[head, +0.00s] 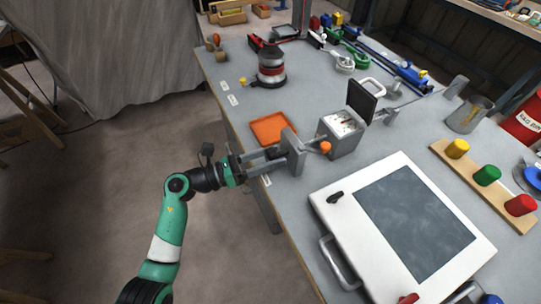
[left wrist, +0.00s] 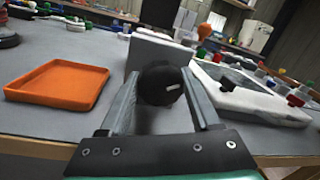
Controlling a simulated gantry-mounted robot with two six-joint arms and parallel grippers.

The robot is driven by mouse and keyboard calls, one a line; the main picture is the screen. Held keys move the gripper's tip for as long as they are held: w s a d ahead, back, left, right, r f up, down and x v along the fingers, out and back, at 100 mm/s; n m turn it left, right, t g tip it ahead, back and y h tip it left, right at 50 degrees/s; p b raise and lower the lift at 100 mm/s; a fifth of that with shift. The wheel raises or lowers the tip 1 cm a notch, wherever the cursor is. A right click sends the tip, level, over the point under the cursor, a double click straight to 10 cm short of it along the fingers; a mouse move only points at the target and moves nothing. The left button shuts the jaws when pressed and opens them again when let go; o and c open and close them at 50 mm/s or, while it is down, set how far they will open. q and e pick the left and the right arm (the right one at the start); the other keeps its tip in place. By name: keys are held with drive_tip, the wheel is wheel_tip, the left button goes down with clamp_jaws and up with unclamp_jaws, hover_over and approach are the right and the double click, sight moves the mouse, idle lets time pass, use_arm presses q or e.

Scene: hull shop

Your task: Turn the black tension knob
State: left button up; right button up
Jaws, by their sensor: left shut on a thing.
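The black tension knob (left wrist: 160,83) is round, with a small white mark on its face. In the left wrist view it sits between the two fingers of my left gripper (left wrist: 164,100), which is shut on it. In the head view, my left gripper (head: 272,160) reaches in from the left at the table's near-left edge, in front of a grey upright plate (head: 293,152). The same plate (left wrist: 158,53) stands behind the knob in the left wrist view. My right gripper is not in view.
An orange tray (head: 272,129) lies just behind the gripper. A grey box (head: 341,138) with an open black lid stands to its right. A large white panel with a dark window (head: 415,222) fills the near right.

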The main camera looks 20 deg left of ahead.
use_arm(q)
drive_tip(key=o, duration=1.4)
drive_tip(key=shift+r, duration=0.1)
drive_tip(key=shift+c, duration=0.2)
drive_tip(key=p+v, duration=0.3)
drive_tip(key=v, duration=0.8)
drive_tip(key=shift+s+a, duration=0.15)
drive_tip(key=shift+s, duration=0.1)
